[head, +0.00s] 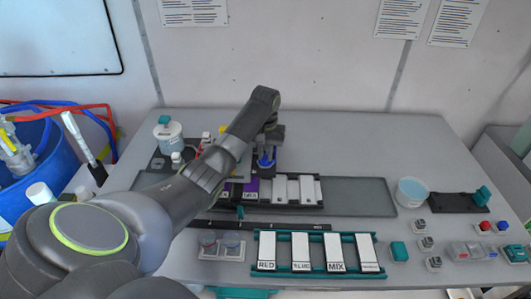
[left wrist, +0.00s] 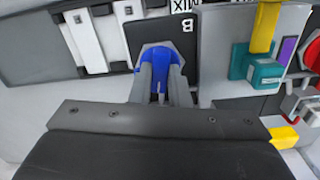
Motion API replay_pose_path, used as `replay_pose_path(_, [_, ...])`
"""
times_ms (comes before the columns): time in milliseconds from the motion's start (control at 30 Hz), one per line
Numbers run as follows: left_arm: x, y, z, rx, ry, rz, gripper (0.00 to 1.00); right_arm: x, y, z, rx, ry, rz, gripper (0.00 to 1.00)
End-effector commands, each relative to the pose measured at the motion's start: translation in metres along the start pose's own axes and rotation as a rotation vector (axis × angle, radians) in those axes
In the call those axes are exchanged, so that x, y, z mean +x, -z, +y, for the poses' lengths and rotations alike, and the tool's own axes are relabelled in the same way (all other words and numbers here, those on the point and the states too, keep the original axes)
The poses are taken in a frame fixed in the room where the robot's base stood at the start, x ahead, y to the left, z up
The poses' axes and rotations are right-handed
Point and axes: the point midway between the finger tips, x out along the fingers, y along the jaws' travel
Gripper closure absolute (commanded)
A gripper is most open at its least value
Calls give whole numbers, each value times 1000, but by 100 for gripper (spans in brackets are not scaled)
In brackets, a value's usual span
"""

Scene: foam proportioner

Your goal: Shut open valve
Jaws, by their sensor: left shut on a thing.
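My left gripper (head: 266,160) reaches over the table's middle and points down. It is shut on a blue valve handle (left wrist: 170,54). In the left wrist view, my left gripper's fingers (left wrist: 162,82) sit on both sides of the handle, against a black panel (left wrist: 142,30) marked B. The fingers hide part of the handle, so I cannot tell how far it is turned. In the head view my arm hides much of the apparatus behind it. My right gripper is in neither view.
A teal block with a yellow pipe (left wrist: 262,38) and a red round part (left wrist: 305,56) stand close beside the gripper. White labelled slabs (head: 301,250) lie in a teal rack in front. A clear beaker (head: 412,192) stands right. A grey tray (head: 365,198) has bare room.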

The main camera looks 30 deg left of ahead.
Motion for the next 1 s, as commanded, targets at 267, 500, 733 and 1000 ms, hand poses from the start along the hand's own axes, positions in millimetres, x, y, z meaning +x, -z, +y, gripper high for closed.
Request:
replay_pose_path(267, [2, -1, 0, -154, 0, -5, 100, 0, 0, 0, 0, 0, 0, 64])
replay_pose_path(500, [3, -1, 0, -214, 0, -5, 100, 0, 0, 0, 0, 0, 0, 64])
replay_pose_path(733, [3, -2, 0, -227, 0, -6, 100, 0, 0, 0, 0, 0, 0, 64])
replay_pose_path(1000, [3, -2, 0, -227, 0, -6, 82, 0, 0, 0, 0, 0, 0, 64])
